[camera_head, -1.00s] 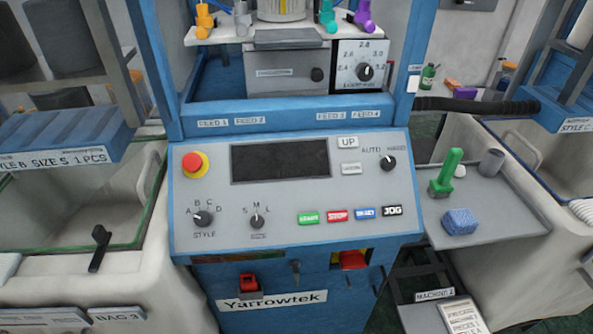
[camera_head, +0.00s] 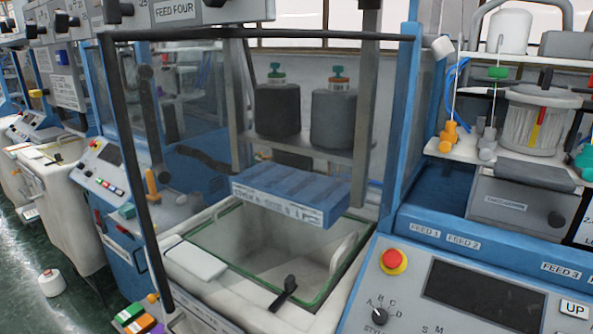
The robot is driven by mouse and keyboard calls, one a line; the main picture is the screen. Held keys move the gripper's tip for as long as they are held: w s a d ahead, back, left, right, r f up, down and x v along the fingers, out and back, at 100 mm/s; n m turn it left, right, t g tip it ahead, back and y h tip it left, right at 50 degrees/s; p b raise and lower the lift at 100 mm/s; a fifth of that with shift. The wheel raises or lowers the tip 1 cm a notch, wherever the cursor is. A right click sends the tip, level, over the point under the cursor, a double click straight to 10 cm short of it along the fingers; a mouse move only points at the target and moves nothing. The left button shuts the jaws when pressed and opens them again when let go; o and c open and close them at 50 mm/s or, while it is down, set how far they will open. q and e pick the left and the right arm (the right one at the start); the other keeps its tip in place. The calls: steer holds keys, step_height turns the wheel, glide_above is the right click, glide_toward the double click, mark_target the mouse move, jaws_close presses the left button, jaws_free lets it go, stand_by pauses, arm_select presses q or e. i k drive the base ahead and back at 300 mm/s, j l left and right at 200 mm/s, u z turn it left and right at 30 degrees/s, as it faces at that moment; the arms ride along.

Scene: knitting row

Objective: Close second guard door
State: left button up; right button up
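A guard door (camera_head: 135,190) with a thin dark frame and a clear pane stands swung open on the left side of the near machine. Its top bar (camera_head: 270,35) runs from the machine's blue corner post (camera_head: 408,120) out to the left, toward me. Its free upright edge is at the left and reaches low in the view. A dark upright bar shape (camera_head: 150,125) shows near that free edge; I cannot tell whether it is the door's handle. The machine's front opening at the right is uncovered. Neither of my grippers is in view.
Behind the pane are a white bin (camera_head: 190,262) with a green rim, a blue labelled tray (camera_head: 290,193) and dark yarn cones (camera_head: 333,118). The control panel (camera_head: 460,290) with a red stop button (camera_head: 393,262) is lower right. Green floor (camera_head: 95,290) is open at left, with a white cone (camera_head: 52,283).

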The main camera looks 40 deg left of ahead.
mark_target(143, 72)
steer(key=k+j+z, duration=0.25)
steer(key=k+j, duration=0.2)
steer(key=k, duration=0.2)
steer(key=k+j+z, duration=0.1)
steer(key=j, duration=0.2)
steer(key=k+j+z, duration=0.1)
steer(key=j, duration=0.15)
steer(key=k+j+z, duration=0.1)
steer(key=j, duration=0.2)
steer(key=j+z, duration=0.25)
steer(key=j, duration=0.65)
steer(key=j+z, duration=0.1)
steer(key=j, duration=0.55)
